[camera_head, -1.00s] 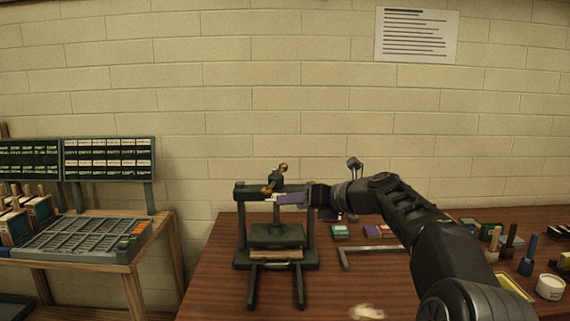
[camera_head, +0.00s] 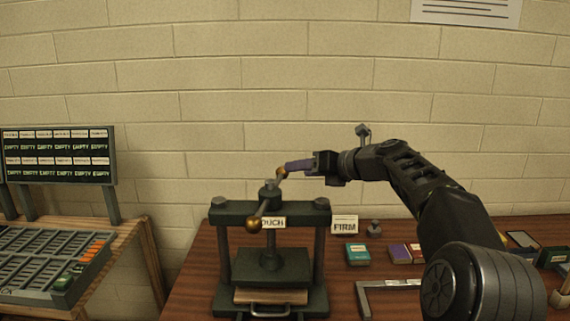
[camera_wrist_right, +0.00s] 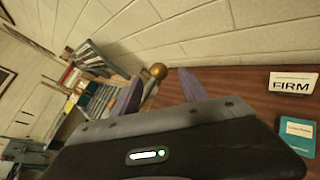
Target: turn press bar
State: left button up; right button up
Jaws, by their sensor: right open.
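The press (camera_head: 223,262) is a dark green frame on the table. Its press bar (camera_head: 264,208) runs across the screw on top, with a brass ball at each end. The near ball (camera_head: 254,224) points toward me, and the far ball (camera_head: 281,173) is up by my right gripper. My right gripper (camera_head: 288,170) is open, its purple fingers at the far ball. In the right wrist view a brass ball (camera_wrist_right: 158,71) shows between the spread fingertips of the gripper (camera_wrist_right: 160,84); I cannot tell whether they touch it. My left gripper is out of view.
A sign reading FIRM (camera_head: 344,224) stands right of the press, and a partly hidden sign is on its crossbeam. A teal box (camera_head: 357,253) and other small items lie farther right. A type rack (camera_head: 58,158) stands at the left. The wall is close behind.

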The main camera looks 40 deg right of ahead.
jog(key=shift+p+x, duration=0.35)
jog(key=shift+x, duration=3.4)
jog(key=shift+a+r, duration=0.1)
jog(key=shift+a, duration=0.05)
jog(key=shift+c, duration=0.4)
grip_shut()
